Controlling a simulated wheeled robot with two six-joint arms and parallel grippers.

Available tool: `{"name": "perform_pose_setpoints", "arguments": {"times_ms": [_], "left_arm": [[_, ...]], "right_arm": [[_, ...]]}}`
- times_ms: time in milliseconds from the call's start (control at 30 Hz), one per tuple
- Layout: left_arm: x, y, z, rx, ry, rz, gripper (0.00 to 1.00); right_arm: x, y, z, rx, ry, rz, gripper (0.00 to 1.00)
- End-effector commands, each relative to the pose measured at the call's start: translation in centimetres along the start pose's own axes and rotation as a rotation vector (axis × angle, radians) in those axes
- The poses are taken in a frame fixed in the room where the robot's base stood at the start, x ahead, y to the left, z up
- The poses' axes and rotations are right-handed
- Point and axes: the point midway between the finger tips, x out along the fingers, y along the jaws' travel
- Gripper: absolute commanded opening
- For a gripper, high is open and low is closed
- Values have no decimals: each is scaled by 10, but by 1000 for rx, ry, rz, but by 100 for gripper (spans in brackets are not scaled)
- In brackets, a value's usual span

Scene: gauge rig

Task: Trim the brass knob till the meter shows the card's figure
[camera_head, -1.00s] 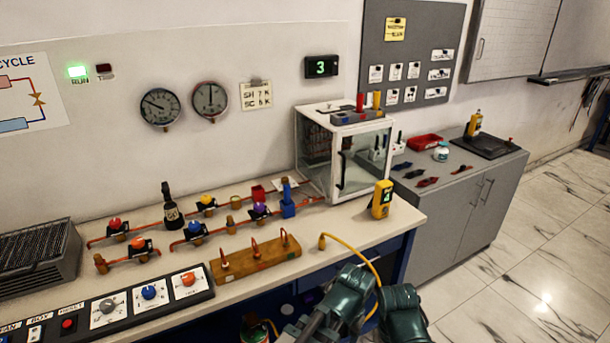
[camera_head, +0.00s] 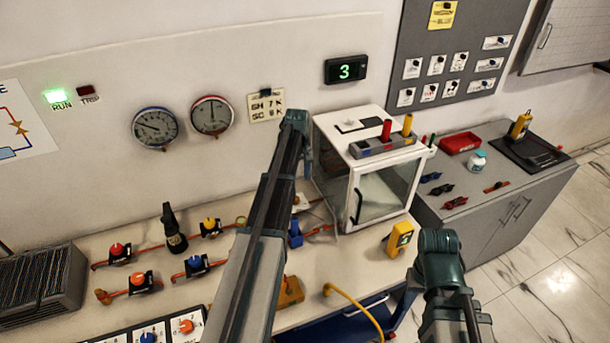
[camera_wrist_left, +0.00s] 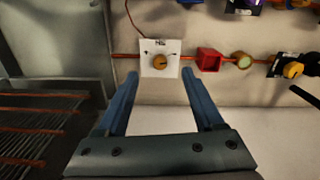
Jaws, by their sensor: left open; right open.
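The brass knob (camera_wrist_left: 160,61) sits on a small white plate (camera_wrist_left: 149,46) in the left wrist view. A pointer mark lies on the plate beside it. My left gripper (camera_wrist_left: 159,76) is open, its fingers apart on either side of the plate, the knob between their lines and not gripped. In the head view my left arm hides the knob; a bit of its plate (camera_head: 301,202) shows. The meter (camera_head: 345,69) reads a green 3.
A red block (camera_wrist_left: 209,60) and a round brass fitting (camera_wrist_left: 241,60) lie on the pipe beside the plate. The glass-doored white box (camera_head: 392,188) stands close to my left arm. A yellow handheld device (camera_head: 399,239) and yellow cable (camera_head: 350,302) are on the bench.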

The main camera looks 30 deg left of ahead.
Motion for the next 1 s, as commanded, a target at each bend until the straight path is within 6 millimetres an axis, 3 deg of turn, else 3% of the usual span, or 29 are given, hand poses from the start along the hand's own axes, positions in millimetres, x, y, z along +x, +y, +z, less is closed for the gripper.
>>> {"name": "perform_pose_setpoints", "arguments": {"times_ms": [100,467,667,1000], "left_arm": [[-9,-6,-18,-45,0,4,69],[-1,-8,-20,-53,0,5,69],[18,-8,-20,-52,0,5,69],[66,-7,-20,-51,0,5,69]], "right_arm": [[-9,1,1,0,0,0,50],[-1,0,0,-1,0,0,50],[18,-2,-1,-4,0,1,50],[65,-6,-4,-4,0,1,50]]}}
